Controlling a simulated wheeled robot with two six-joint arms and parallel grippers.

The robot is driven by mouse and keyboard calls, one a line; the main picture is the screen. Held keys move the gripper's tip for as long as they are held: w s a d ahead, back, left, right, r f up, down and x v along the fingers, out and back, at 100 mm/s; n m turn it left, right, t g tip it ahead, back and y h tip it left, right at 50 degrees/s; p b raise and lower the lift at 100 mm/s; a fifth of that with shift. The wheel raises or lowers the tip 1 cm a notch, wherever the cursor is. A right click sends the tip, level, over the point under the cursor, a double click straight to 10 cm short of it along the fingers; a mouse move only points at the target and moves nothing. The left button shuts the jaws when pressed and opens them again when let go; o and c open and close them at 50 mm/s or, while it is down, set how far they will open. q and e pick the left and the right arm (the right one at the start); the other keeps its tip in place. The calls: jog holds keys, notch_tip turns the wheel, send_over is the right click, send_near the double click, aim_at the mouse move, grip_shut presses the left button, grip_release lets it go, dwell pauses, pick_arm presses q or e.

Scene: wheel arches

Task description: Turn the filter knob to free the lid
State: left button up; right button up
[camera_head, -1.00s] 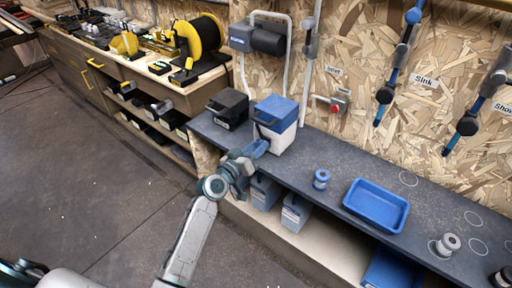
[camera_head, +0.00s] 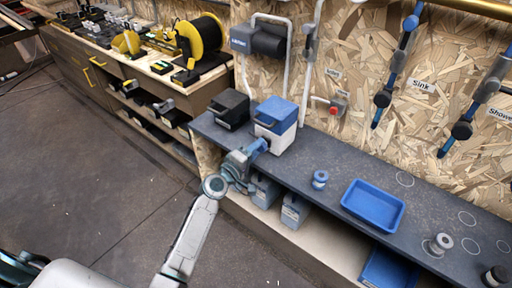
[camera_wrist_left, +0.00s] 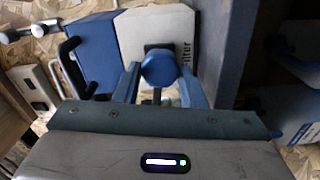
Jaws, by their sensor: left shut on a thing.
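The filter box has a white body (camera_head: 274,140) and a blue lid (camera_head: 277,108) with a dark handle, and stands on the dark bench. The lid sits down on the body. In the left wrist view the round blue knob (camera_wrist_left: 160,68) is on the white front (camera_wrist_left: 160,28), beside partly hidden "filter" lettering. My left gripper (camera_head: 264,144) is at the box's front. In the left wrist view its fingers (camera_wrist_left: 159,78) are either side of the knob, shut on it. The knob is hidden by my gripper in the head view. My right gripper is not seen.
A black box (camera_head: 230,107) stands left of the filter box. A blue tray (camera_head: 373,204) and a small blue-and-white spool (camera_head: 320,179) are to the right on the bench (camera_head: 345,163). Blue-grey bins (camera_head: 294,211) are on the shelf below. White pipes (camera_head: 294,60) run behind.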

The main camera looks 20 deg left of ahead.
pick_arm(q)
jog(key=shift+f+n+p, duration=0.1)
jog(key=shift+n+p, duration=0.2)
jog(key=shift+n, duration=0.8)
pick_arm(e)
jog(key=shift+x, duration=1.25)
pick_arm(q)
jog(key=o, duration=1)
jog(key=shift+s, duration=0.1)
jog(key=shift+s+a, duration=0.15)
jog(key=shift+s, duration=0.1)
jog(key=v, duration=1)
jog(key=shift+b, duration=0.4)
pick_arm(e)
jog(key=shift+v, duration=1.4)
